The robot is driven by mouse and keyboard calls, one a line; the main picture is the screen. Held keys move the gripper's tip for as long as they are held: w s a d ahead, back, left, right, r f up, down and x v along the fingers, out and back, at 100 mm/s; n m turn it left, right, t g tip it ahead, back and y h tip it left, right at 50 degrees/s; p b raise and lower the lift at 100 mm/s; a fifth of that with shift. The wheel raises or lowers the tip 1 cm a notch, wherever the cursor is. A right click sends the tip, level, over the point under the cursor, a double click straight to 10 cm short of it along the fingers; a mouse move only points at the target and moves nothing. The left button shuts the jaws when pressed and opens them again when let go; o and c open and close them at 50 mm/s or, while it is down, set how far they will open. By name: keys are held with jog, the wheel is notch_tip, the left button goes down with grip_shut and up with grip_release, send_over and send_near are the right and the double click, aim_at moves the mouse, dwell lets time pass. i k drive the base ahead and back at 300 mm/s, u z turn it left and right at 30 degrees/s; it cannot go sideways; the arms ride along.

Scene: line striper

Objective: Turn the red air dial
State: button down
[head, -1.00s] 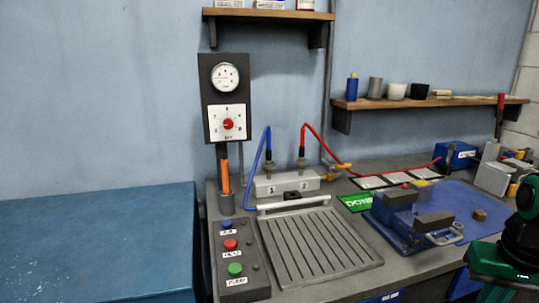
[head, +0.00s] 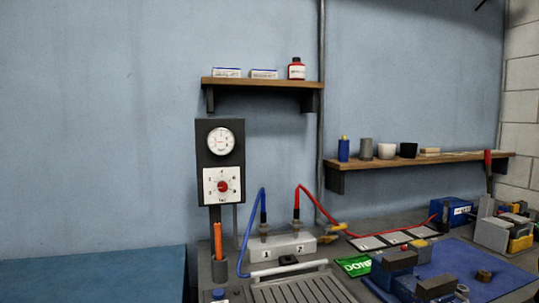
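The red air dial (head: 222,187) is a small red knob at the middle of a white square plate with printed marks. The plate sits on the lower part of a dark upright panel (head: 220,160) in front of the blue wall. A round white gauge (head: 220,141) is above it on the same panel. Nothing covers the dial. My gripper is not in view.
A grey block (head: 276,247) with a blue hose (head: 251,229) and a red hose (head: 309,200) stands right of the panel. A holder with orange sticks (head: 218,242) is just below the panel. Wooden shelves (head: 262,83) hang above and right. A blue vise (head: 410,280) is at lower right.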

aim_at(222, 187)
jog(key=k, duration=1.3)
jog(key=u, duration=0.5)
jog(key=i, duration=1.6)
jog(key=z, duration=0.55)
